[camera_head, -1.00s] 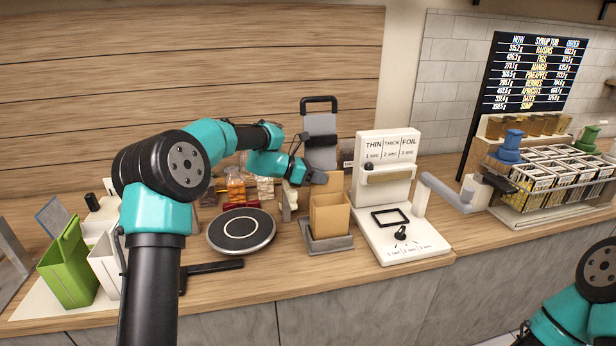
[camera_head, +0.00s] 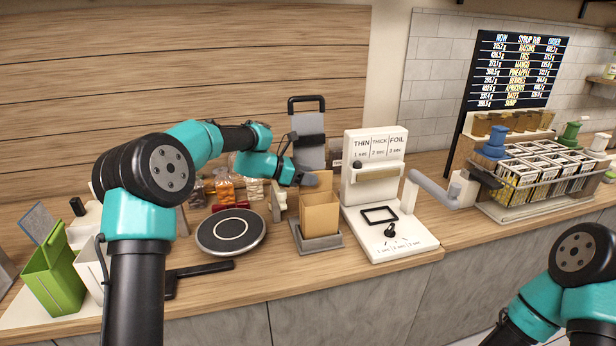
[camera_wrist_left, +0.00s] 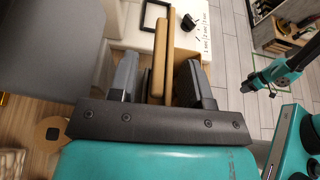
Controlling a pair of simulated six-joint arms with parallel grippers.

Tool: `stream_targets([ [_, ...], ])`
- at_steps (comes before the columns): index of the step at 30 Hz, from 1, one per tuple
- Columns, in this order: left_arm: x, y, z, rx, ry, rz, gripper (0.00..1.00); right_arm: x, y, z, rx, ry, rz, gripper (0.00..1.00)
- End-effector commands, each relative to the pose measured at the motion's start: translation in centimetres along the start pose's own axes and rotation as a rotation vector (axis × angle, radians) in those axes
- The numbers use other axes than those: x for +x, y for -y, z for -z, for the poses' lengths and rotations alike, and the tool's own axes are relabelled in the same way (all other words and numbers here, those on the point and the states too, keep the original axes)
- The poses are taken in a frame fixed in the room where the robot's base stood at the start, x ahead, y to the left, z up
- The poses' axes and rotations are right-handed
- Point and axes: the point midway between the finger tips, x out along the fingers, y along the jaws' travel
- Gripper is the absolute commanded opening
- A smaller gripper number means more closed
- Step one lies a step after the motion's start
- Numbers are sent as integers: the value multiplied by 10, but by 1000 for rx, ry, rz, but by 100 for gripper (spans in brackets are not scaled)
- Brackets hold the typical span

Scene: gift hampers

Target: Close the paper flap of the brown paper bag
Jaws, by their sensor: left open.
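The brown paper bag (camera_head: 320,215) stands upright in a grey tray (camera_head: 318,243) on the counter, with its back flap (camera_head: 325,180) raised. My left gripper (camera_head: 308,179) is at the flap, at the bag's upper left. In the left wrist view my left gripper (camera_wrist_left: 158,80) is open, its dark fingers on either side of the bag's brown paper (camera_wrist_left: 158,60), seen edge-on. Gaps show beside the paper; contact is unclear. My right arm is at the lower right of the head view, its gripper out of frame. The dark end of that arm (camera_wrist_left: 252,87) is small in the left wrist view.
A white sealer (camera_head: 385,200) with a lever stands right of the bag. A round black scale (camera_head: 230,232) lies to the left. A grey clipboard-like stand (camera_head: 308,140) is behind.

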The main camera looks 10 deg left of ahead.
Motion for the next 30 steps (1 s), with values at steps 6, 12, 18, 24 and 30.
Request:
stream_targets([
  [6,-16,-1,0,0,1,-3,44,0,0,0,0,0,0,43],
  [12,-48,-1,0,0,0,-3,44,0,0,0,0,0,0,43],
  [18,-87,-1,0,0,0,-4,44,0,0,0,0,0,0,43],
  [24,-125,0,0,0,1,-3,44,0,0,0,0,0,0,43],
  [30,-158,0,0,0,0,-2,44,0,0,0,0,0,0,43],
])
